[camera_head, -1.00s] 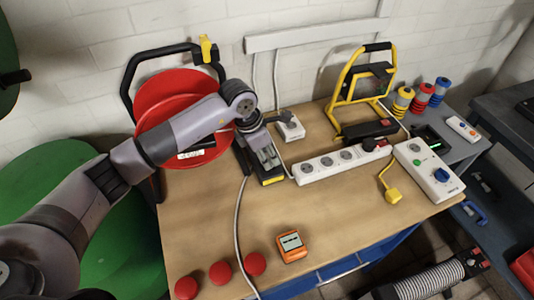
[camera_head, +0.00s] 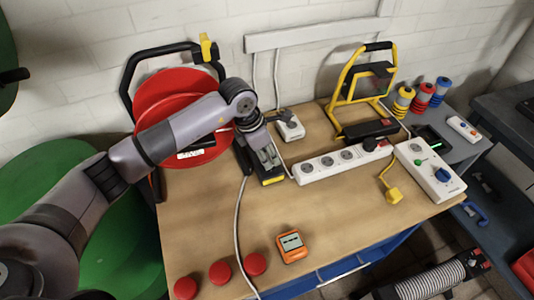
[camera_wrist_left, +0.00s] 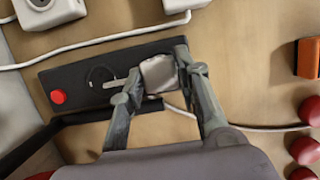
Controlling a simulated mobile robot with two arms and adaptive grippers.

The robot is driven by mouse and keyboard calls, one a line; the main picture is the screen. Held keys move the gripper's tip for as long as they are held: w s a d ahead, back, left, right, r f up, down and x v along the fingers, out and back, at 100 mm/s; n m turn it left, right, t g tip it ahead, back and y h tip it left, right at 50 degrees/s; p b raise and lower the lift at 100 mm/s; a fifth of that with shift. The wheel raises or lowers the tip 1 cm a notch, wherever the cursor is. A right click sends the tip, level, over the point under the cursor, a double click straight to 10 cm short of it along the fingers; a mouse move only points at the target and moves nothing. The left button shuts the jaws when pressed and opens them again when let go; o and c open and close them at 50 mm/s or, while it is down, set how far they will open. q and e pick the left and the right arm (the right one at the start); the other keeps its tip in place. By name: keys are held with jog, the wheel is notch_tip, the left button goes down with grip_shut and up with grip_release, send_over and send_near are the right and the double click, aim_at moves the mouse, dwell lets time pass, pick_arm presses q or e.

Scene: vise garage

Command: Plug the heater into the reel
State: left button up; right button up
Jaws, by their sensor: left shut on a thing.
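My left gripper (camera_head: 268,160) is shut on a pale grey plug (camera_wrist_left: 158,73) at the reel's black socket box. The red reel (camera_head: 160,97) stands at the back left of the workbench in a black frame. In the left wrist view the black box (camera_wrist_left: 98,72) has a red button and a round socket outline beside the plug. The plug sits over the box's end; its pins are hidden, so I cannot tell whether it is seated. A grey cord (camera_head: 237,215) runs from the gripper area over the bench's front edge. The heater cannot be identified with certainty. My right gripper is out of view.
A white power strip (camera_head: 328,163), a white socket with a plug (camera_head: 290,127), a yellow work lamp (camera_head: 345,75) and a white control box (camera_head: 428,170) stand right of the gripper.

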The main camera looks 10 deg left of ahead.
pick_arm(q)
jog(key=shift+b, duration=0.4)
dwell(0.8)
jog(key=shift+f+b, duration=0.55)
jog(key=shift+f, duration=0.1)
jog(key=o, duration=1.2)
jog(key=shift+c, duration=0.2)
jog(key=v, duration=1.2)
